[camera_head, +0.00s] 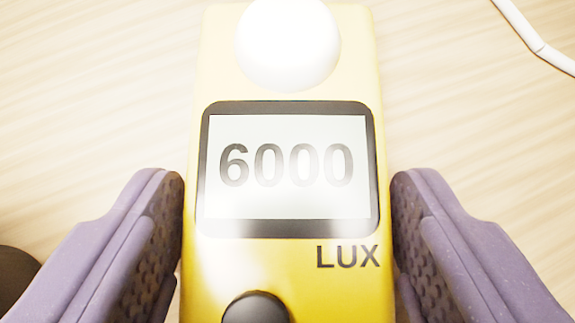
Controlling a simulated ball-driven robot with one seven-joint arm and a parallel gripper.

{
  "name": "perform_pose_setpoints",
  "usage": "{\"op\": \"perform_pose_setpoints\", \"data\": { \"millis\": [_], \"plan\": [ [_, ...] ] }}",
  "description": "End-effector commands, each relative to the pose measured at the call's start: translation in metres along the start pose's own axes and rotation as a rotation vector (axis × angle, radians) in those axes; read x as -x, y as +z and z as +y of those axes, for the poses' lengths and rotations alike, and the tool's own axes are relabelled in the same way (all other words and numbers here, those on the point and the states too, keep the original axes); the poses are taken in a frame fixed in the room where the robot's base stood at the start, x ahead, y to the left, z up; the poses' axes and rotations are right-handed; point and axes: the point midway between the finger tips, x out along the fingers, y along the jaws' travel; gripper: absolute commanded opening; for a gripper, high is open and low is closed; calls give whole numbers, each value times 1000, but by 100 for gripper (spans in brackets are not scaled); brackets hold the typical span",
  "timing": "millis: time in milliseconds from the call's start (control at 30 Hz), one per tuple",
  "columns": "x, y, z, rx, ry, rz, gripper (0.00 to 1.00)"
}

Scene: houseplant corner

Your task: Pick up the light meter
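The yellow light meter (220,265) fills the middle of the view, with a white dome at its top, a screen reading 6000, the word LUX and a dark round button at the bottom. My gripper (288,210) has one purple finger on each side of the meter. The left finger is very close to the meter's left side and the right finger is very close to its right side. I cannot tell whether the finger pads touch it. The meter's lower end is cut off by the picture edge.
A white cable (535,40) crosses the top right corner. A dark rounded thing (15,275) shows at the lower left edge, partly cut off.

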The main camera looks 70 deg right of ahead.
Motion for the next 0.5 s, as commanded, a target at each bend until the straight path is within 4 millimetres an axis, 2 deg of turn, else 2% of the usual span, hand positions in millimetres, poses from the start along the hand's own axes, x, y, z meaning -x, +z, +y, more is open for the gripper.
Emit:
{"op": "perform_pose_setpoints", "data": {
  "millis": [33, 100, 333, 500],
  "plan": [
    [0, 0, 0, 0, 0, 0, 43],
    [0, 0, 0, 0, 0, 0, 29],
    [1, -1, 0, 0, -1, 0, 29],
    [10, -10, -1, 0, -1, 1, 29]
  ]
}}
